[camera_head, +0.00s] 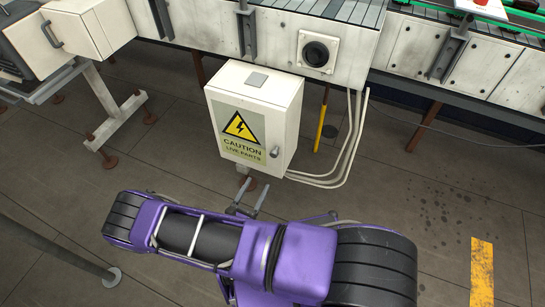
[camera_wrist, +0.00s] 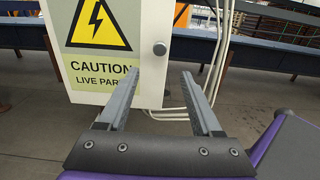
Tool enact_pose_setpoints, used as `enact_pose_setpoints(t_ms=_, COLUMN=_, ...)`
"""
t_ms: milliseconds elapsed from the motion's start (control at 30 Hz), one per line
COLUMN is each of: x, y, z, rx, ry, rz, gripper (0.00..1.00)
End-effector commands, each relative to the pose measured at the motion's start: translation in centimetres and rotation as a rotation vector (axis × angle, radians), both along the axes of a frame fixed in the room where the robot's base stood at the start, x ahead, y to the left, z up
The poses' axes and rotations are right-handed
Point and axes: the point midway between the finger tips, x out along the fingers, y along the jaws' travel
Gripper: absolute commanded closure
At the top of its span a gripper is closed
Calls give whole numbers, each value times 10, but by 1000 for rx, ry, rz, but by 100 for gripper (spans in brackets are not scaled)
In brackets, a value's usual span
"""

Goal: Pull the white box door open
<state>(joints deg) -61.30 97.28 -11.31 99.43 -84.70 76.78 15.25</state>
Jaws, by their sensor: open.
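The white box (camera_head: 285,120) hangs under the conveyor's side in the head view. Its door (camera_head: 228,150) looks closed and bears a yellow caution label. A small round grey knob (camera_head: 275,152) sits near the door's right edge. In the wrist view the door (camera_wrist: 140,60) fills the upper left, and the knob (camera_wrist: 159,48) shows above and between my fingertips. I see no contact with the knob.
Pale cables (camera_head: 350,145) run down at the right of the box; they also show in the wrist view (camera_wrist: 217,60). A grey conveyor (camera_head: 330,50) runs above. The floor at the lower right is mostly clear.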

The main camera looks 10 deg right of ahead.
Motion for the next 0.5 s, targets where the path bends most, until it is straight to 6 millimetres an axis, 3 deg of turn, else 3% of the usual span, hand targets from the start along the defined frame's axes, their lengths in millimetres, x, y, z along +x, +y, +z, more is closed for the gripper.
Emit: enact_pose_setpoints(t_ms=500, x=88, y=-65, z=0, rx=1, ry=-3, rz=-3, gripper=34)
